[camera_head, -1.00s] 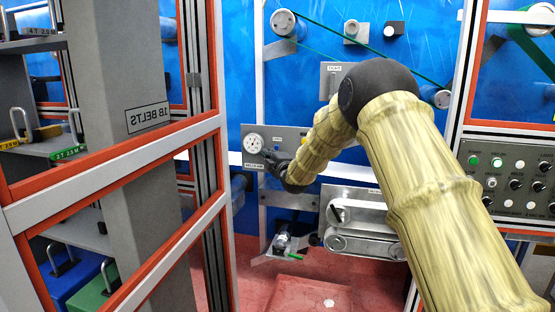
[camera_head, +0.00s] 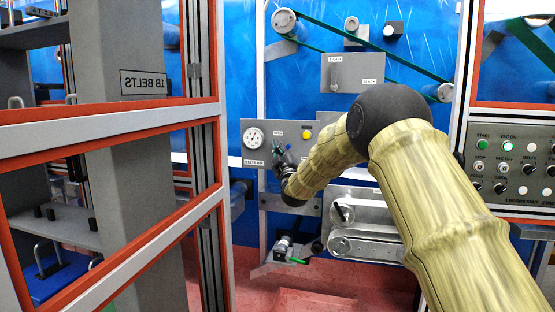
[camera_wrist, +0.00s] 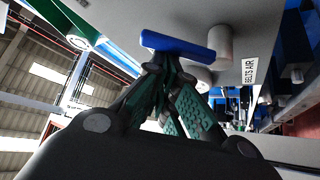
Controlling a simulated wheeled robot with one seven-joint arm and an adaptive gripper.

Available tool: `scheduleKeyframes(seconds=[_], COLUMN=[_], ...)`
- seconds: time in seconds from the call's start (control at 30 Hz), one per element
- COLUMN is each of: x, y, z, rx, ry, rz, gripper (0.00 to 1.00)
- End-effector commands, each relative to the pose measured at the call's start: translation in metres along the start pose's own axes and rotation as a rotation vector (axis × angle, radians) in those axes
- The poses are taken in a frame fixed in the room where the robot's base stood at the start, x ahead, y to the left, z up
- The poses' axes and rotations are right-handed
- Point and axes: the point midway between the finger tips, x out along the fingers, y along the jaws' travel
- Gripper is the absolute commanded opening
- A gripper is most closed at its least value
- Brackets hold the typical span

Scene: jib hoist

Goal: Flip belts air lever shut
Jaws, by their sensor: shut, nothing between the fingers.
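The belts air lever (camera_wrist: 178,46) has a blue bar-shaped handle, seen close up at the top of the wrist view beside a pale round post. The "BELTS AIR" label (camera_wrist: 248,85) is on the grey panel to its right. My gripper (camera_wrist: 160,68) is shut and empty, with its fingertips right at the handle's underside in the picture; I cannot tell whether they touch. In the head view my gripper (camera_head: 279,158) is at the grey panel (camera_head: 248,150), just right of the round gauge (camera_head: 254,137). The lever is mostly hidden there by the gripper.
A yellow button (camera_head: 306,133) is right of the gripper. A grey switch box (camera_head: 353,72) is above, and a metal belt unit (camera_head: 365,225) below right. The orange-and-grey frame (camera_head: 110,128) stands at the left, and a button panel (camera_head: 510,165) at the right.

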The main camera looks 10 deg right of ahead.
Motion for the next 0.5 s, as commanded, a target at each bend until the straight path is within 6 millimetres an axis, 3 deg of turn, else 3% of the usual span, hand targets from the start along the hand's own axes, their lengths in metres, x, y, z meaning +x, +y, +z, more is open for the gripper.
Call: scheduleKeyframes(seconds=[0.5], x=[-0.018], y=[-0.001], z=[0.022], rx=[0.346], ry=[0.001], rz=[0.278], gripper=[0.0])
